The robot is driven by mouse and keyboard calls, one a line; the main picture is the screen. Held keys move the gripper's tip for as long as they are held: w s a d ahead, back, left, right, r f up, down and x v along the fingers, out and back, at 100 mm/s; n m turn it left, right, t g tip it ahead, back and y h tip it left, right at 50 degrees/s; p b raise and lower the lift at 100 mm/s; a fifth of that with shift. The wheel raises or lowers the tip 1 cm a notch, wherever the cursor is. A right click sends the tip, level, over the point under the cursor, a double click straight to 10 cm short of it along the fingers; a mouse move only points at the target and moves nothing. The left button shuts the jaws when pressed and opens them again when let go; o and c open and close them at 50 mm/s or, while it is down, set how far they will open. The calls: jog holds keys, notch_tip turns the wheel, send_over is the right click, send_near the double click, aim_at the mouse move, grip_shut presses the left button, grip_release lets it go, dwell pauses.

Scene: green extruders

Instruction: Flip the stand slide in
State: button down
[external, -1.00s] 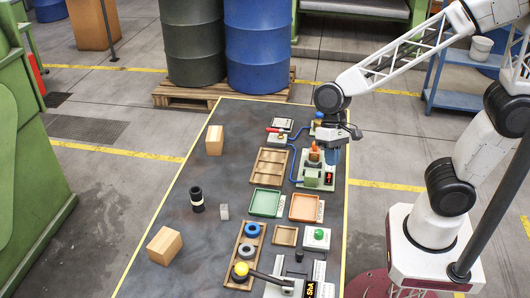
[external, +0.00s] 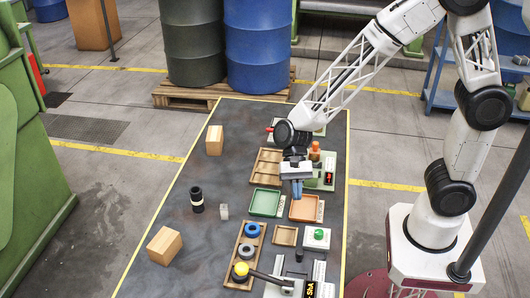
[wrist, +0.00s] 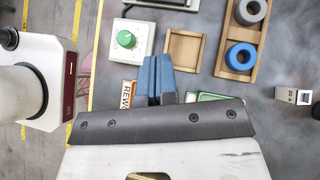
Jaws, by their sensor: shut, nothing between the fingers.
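The stand (external: 328,180) is a green-and-pale unit with a small red display and an orange-topped part (external: 315,152), on the right side of the bench. My arm and gripper cover much of it in the external view, so its slide and the slide's position cannot be made out. My gripper (external: 297,192) points down just left of the stand, above the area of the green and orange trays. Its blue fingers are together and empty. In the wrist view the shut fingers (wrist: 157,78) hang over the bench; the stand is not visible there.
The green tray (external: 265,213) and orange tray (external: 304,220) lie near the gripper. A green-knob box (wrist: 127,40), small wooden tray (wrist: 184,64) and ring tray (wrist: 246,80) are nearby.

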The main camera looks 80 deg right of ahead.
aim_at(299, 250)
jog(key=shift+w+a+f+m, duration=0.2)
jog(key=shift+w+f+m, duration=0.1)
jog(key=shift+f, duration=0.15)
jog(key=x, duration=1)
jog(key=shift+a+r, duration=0.1)
jog(key=shift+r, duration=0.05)
jog(key=shift+s+a, duration=0.25)
jog(key=shift+a, duration=0.7)
jog(key=shift+s+a, duration=0.25)
jog(key=shift+a, duration=0.7)
jog(key=shift+a, duration=0.15)
jog(key=shift+a, duration=5.2)
jog(key=shift+d, duration=0.15)
